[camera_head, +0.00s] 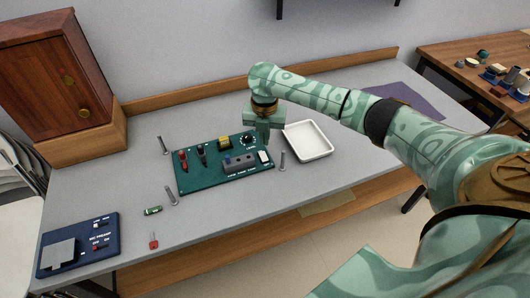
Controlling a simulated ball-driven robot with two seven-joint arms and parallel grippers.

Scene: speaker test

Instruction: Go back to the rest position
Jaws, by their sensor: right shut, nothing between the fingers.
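My right gripper (262,135) is shut and empty. It points down above the right part of the green test board (205,181), close to a dial (249,140) and a white switch (264,157). I cannot tell whether its fingertips touch the board. My right arm reaches in from the right side of the picture. My left gripper is not in view.
A white tray (327,150) stands right of the board. Metal posts (163,145) stand around the board. A blue box (107,226), a small green cylinder (152,210) and a red part (153,241) lie at the front left. A wooden cabinet (45,75) stands at the back left.

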